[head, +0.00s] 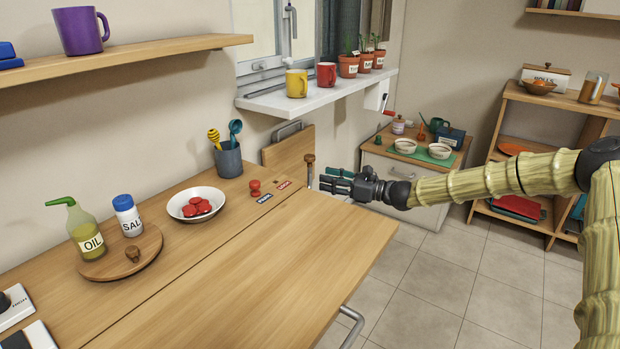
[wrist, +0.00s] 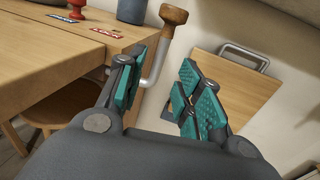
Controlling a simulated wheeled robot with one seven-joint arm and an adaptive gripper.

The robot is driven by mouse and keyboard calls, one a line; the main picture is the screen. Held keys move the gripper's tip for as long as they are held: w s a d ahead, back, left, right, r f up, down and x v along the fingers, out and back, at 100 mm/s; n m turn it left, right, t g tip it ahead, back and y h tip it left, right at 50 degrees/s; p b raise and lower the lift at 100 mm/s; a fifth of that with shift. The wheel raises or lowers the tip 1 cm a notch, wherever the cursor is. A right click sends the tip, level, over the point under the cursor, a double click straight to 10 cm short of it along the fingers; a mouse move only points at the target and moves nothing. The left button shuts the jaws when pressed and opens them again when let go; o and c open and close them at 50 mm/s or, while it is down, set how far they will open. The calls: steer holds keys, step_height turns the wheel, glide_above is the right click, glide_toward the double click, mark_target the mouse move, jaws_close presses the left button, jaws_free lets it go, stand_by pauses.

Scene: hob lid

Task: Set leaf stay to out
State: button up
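A bent metal rod with a brown wooden knob stands at the far right corner of the table; the knob shows in the head view (head: 309,159) and the wrist view (wrist: 173,15). I cannot tell for sure that it is the leaf stay. My gripper (head: 327,181) is just right of it in the head view. In the wrist view my gripper (wrist: 162,85) is open, with the rod seen between its fingers, nearer the left one. I cannot tell whether they touch. The table leaf (head: 290,265) lies level. The rod's base is hidden.
A red knob (head: 255,187) stands beside a blue label (head: 264,197) and a red label (head: 283,184). A wooden board with a metal handle (head: 288,148) leans at the wall. A grey utensil pot (head: 228,160) and a white bowl (head: 196,203) stand nearby. The floor to the right is clear.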

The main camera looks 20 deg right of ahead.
mark_target(310, 182)
steer(key=shift+b+x, duration=0.45)
steer(key=shift+x, duration=3.05)
jaws_close()
